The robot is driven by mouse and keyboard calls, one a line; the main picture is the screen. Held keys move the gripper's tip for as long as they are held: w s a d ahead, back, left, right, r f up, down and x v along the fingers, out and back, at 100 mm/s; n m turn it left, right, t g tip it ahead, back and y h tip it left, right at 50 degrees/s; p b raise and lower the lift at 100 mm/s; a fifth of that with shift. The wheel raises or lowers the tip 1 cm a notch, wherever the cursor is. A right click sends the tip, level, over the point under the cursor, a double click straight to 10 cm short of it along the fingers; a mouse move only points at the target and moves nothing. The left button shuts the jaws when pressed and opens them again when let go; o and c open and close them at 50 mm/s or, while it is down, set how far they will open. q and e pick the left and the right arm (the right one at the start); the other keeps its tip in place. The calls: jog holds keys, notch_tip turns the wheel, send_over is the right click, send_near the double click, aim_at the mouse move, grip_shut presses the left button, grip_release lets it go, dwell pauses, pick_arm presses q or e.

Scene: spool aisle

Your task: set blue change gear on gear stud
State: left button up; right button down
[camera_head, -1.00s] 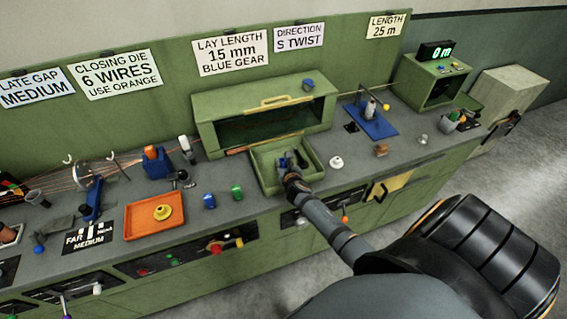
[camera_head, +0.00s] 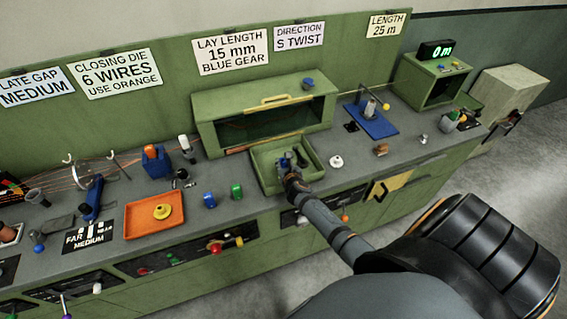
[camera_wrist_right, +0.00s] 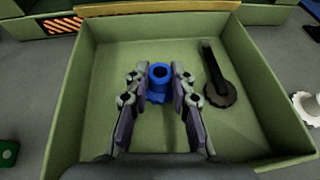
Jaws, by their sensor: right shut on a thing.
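The blue change gear (camera_wrist_right: 159,84) stands upright in the wrist view, with its round hole facing up and a wider toothed part below. My right gripper (camera_wrist_right: 159,101) is closed around its lower part, inside a shallow green tray (camera_wrist_right: 84,88). In the head view, my right gripper (camera_head: 291,169) reaches into the same tray (camera_head: 310,178). A dark toothed wheel (camera_wrist_right: 219,94) with a black bar lies to the right of the gear, apart from it. I cannot make out a separate gear stud; anything under the gear is hidden. My left gripper is not in view.
The tray's raised walls surround the gripper. Behind it stands a green housing with a yellow-handled cover (camera_head: 273,102). Blue (camera_head: 209,200) and green (camera_head: 236,192) pieces stand left of the tray; a white round part (camera_head: 336,161) is to its right.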

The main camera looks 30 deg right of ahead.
jog(key=shift+f+b, duration=0.4)
jog(key=shift+f, duration=0.15)
jog(key=shift+r, duration=0.15)
jog(key=shift+r+p, duration=0.65)
jog(key=shift+p, duration=0.3)
jog(key=shift+f+b, duration=0.65)
jog(key=shift+f, duration=0.2)
dwell(0.6)
jog(key=c, duration=1.4)
grip_release()
jog(key=shift+c, duration=0.2)
